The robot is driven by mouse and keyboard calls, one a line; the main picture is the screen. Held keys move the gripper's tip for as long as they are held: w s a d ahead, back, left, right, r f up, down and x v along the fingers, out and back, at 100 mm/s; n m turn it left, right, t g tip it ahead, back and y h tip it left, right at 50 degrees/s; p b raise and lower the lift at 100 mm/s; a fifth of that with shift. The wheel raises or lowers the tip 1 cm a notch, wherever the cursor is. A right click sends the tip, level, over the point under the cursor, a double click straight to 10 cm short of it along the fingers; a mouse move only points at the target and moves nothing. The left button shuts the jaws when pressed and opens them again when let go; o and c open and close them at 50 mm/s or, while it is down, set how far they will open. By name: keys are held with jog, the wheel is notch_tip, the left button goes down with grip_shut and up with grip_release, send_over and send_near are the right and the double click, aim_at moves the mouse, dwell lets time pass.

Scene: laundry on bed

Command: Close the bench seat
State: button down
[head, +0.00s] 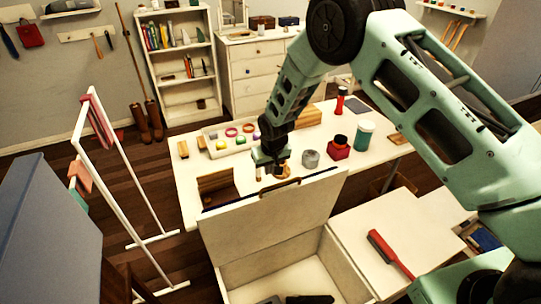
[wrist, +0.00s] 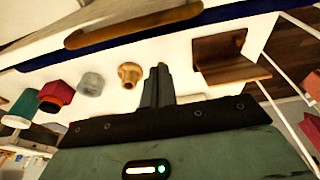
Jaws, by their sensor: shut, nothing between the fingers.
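The bench seat lid (head: 285,215) stands raised, nearly upright, at the back of the white bench box (head: 250,280). The box is open, and dark items (head: 305,299) lie inside it. My gripper (head: 270,168) is just behind the lid's top edge, over the table, with its fingers partly hard to make out. In the wrist view my gripper (wrist: 160,75) is shut and empty, its fingers together. A wooden strip (wrist: 130,25) with a dark blue band crosses the top of that view, apart from the fingertips. I cannot tell how near the lid they are.
The white table (head: 190,165) behind holds a wooden stand (head: 217,187), a grey cup (head: 311,158), a red jar (head: 339,147) and a teal-labelled jar (head: 364,134). A red-handled tool (head: 390,255) lies on the right seat. A white drying rack (head: 120,165) stands left.

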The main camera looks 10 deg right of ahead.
aim_at(273, 190)
jog(key=shift+s+d+f+p, duration=0.1)
jog(key=shift+s+f+p, duration=0.05)
jog(key=shift+s+p, duration=0.45)
jog(key=shift+s+d+f+p, duration=0.1)
jog(key=shift+s+p, duration=0.45)
jog(key=shift+p, duration=0.05)
jog(key=shift+s+d+f+p, duration=0.1)
jog(key=shift+s+p, duration=0.1)
jog(key=shift+s, duration=0.15)
jog(key=shift+s+d+f+p, duration=0.1)
jog(key=shift+s+p, duration=0.05)
jog(key=shift+s, duration=0.2)
